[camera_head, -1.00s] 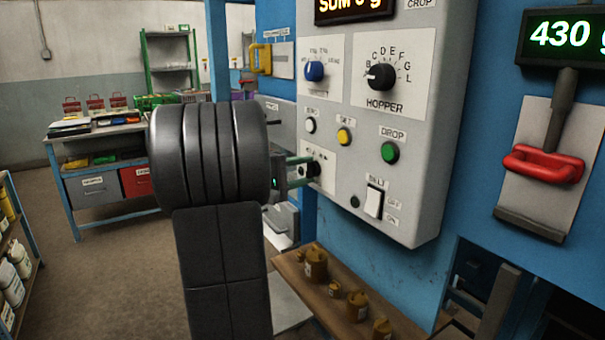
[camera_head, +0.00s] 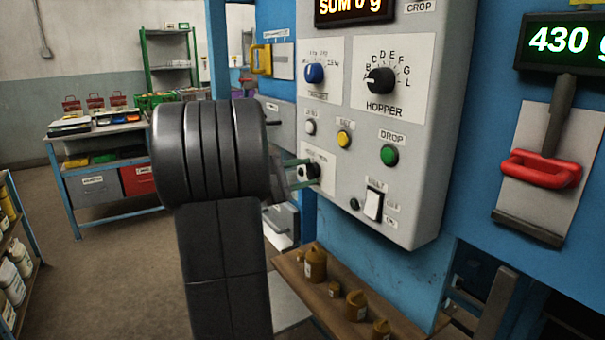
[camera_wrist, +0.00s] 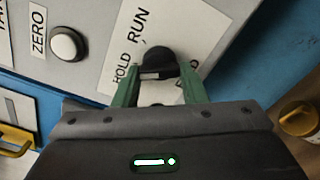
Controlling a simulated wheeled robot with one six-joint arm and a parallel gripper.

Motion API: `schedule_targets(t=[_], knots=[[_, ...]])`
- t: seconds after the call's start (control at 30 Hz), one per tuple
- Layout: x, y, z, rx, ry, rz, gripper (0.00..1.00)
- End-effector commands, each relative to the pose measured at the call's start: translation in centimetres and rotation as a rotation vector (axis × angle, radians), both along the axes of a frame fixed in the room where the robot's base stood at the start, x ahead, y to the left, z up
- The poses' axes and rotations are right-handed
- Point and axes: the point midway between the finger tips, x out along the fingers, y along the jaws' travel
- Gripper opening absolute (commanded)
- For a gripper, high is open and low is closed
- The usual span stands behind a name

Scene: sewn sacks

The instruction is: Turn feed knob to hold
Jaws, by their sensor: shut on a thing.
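The feed knob (camera_wrist: 157,65) is a small black knob on a white plate lettered HOLD and RUN in the wrist view. In the head view the knob (camera_head: 309,171) sits low on the left of the grey panel. My gripper (camera_wrist: 160,82) has its green fingers on either side of the knob and is shut on it. In the head view my gripper (camera_head: 298,172) is partly hidden behind my own arm. The knob's lower part is hidden by the gripper, and I cannot tell exactly where its mark points.
The panel (camera_head: 410,190) also carries a blue knob (camera_head: 314,73), the hopper knob (camera_head: 380,80), a green drop button (camera_head: 389,155) and a white rocker switch (camera_head: 373,204). Below is a wooden shelf (camera_head: 325,297) with several brass weights. A red handle (camera_head: 541,168) is at right.

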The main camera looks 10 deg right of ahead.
Motion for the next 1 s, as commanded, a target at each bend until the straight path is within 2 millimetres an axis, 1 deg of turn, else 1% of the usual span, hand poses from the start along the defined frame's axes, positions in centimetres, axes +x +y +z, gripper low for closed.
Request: schedule_targets(t=[0.27, 0.3, 0.37, 0.4, 0.63, 0.77, 0.87, 1.0], knots=[[0.0, 0.0, -0.1, 0.0, 0.004, 0.0, 0.15], [0.0, 0.0, -0.1, 0.0, 0.004, 0.0, 0.46], [0.0, 0.0, -0.1, -0.001, 0.003, 0.001, 0.58], [0.0, 0.0, -0.1, -0.001, 0.003, 0.001, 0.6], [0.0, 0.0, 0.0, 0.0, 0.001, 0.001, 0.6], [-0.2, 0.5, -0.1, -0.001, 0.001, 0.001, 0.6], [-0.5, 1.7, -0.1, -0.001, 0.001, 0.005, 0.6], [-1.3, 4.1, -0.1, -0.001, 0.0, 0.006, 0.6]])
